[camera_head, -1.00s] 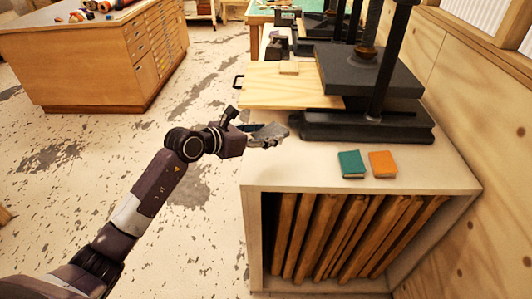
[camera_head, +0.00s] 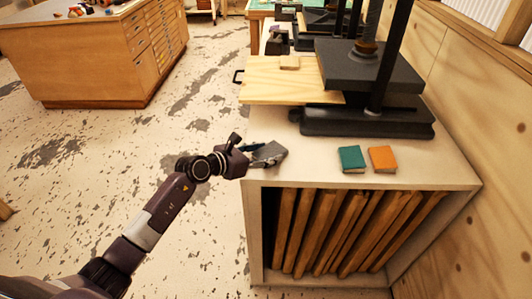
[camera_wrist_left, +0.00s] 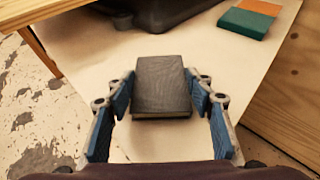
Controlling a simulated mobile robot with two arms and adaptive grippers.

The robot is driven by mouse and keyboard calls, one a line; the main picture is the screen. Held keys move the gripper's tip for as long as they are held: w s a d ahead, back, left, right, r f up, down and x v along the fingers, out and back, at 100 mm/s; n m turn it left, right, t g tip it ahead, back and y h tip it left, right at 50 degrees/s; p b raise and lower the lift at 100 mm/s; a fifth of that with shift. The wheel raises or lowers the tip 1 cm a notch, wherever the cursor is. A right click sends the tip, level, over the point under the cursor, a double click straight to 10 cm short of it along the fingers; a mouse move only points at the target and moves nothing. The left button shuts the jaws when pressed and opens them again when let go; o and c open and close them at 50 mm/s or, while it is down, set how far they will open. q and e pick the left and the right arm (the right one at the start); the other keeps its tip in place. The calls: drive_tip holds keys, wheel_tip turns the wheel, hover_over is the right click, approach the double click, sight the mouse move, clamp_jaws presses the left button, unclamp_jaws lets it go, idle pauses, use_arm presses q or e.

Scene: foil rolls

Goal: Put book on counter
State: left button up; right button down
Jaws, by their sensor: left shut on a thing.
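A dark grey book (camera_head: 271,153) is held by my left gripper (camera_head: 252,157) over the front left corner of the pale counter (camera_head: 325,176). In the left wrist view the book (camera_wrist_left: 161,84) lies between the blue-padded fingers, which are shut on its two sides. Its cover faces up. I cannot tell whether its underside touches the counter. A green book (camera_head: 351,159) and an orange book (camera_head: 383,159) lie side by side on the counter, right of the held book. My right gripper is not in view.
A black press (camera_head: 366,122) with a wooden board (camera_head: 285,88) stands behind the books. Brown boards (camera_head: 345,232) fill the shelf under the counter. A wooden wall (camera_head: 470,130) bounds the right side. The counter between the held book and the green book is clear.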

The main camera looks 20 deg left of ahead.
use_arm(q)
drive_tip(key=o, duration=1.2)
drive_tip(key=shift+f, duration=0.1)
drive_tip(key=shift+r, duration=0.25)
drive_tip(key=shift+s+a, duration=0.25)
drive_tip(key=shift+s, duration=0.05)
drive_tip(key=b+v, duration=0.1)
drive_tip(key=v, duration=0.9)
drive_tip(key=shift+s+a+r, duration=0.25)
drive_tip(key=shift+s, duration=0.25)
